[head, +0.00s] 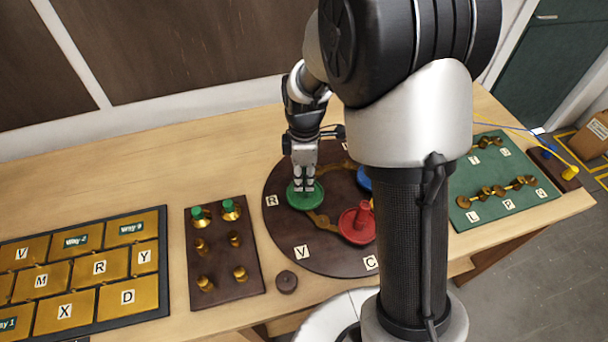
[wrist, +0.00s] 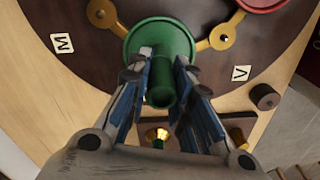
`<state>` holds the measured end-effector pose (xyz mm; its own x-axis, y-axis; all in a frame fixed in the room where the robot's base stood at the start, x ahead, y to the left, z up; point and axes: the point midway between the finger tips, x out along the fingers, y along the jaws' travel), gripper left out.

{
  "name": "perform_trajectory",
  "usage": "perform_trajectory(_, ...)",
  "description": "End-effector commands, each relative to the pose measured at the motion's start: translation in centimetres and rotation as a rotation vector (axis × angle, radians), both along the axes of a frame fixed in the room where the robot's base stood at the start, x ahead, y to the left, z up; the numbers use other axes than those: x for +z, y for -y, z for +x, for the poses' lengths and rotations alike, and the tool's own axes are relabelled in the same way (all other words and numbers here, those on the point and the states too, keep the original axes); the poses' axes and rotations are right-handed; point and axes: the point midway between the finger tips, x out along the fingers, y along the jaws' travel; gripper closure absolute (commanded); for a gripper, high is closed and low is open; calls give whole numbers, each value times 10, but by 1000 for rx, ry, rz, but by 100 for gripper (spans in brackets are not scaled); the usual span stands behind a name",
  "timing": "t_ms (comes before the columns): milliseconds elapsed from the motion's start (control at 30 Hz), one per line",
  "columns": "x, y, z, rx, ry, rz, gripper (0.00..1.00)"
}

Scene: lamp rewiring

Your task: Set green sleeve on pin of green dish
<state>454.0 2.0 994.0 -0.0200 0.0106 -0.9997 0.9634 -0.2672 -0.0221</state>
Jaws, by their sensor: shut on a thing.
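The green dish (head: 306,202) sits on the round dark board, near the letter R tile. In the wrist view the dish (wrist: 185,42) lies just beyond my fingertips. My gripper (head: 304,187) points down over it, its fingers shut on the green sleeve (wrist: 160,90), a plain cylinder. The sleeve stands over the middle of the dish, in line with it. The dish's pin is hidden, and I cannot tell how far down the sleeve sits.
The round board (head: 290,235) also carries a red dish (head: 354,228) with a red upright piece and a partly hidden blue piece (head: 364,180). Left is a dark rack (head: 221,262) with brass pieces, two green-topped. A small dark knob (head: 286,282) stands between.

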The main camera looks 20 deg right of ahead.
Motion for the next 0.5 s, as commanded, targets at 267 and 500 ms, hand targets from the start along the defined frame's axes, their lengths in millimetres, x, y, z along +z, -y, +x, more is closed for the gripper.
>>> perform_trajectory(267, 0, 0, 0, 0, 0, 0, 64)
perform_trajectory(500, 0, 0, 0, 0, 0, 0, 57)
